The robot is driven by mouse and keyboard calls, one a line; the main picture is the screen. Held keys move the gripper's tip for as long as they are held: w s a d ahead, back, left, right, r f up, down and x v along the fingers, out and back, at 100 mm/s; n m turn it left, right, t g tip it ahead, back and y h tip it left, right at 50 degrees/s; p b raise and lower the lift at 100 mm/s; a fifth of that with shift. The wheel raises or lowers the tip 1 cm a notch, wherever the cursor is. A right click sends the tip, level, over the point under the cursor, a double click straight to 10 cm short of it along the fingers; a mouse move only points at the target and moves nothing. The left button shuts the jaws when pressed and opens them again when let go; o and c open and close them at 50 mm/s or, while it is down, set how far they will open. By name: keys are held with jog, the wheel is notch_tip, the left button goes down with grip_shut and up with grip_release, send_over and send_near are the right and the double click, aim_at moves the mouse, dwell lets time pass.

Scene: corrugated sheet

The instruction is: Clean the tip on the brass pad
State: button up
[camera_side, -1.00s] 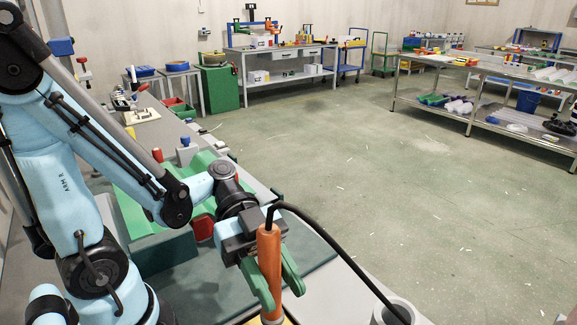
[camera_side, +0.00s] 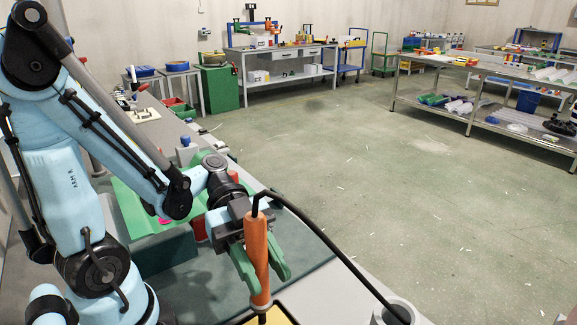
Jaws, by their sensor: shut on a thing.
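My gripper (camera_side: 262,270), with green fingers, is shut on an orange-handled tool (camera_side: 257,255) with a black cable from its top. The tool is held roughly upright, tilted slightly. Its lower end meets a dark piece at the bottom of the picture, just above a yellow pad or holder (camera_side: 279,316) that is cut off by the picture edge. The tip itself cannot be made out, and I cannot tell whether it touches the yellow thing. No brass surface can be told for sure.
A grey cylindrical holder (camera_side: 394,312) stands at the bottom right, with the cable running to it. A green corrugated sheet (camera_side: 135,209) lies in a fixture left of my gripper. Red and blue clamps stand around it. The open floor lies right of the bench.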

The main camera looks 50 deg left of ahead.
jog(key=shift+d, duration=1.7)
grip_shut()
jog(key=shift+d, duration=1.7)
notch_tip(320, 180, up, 8)
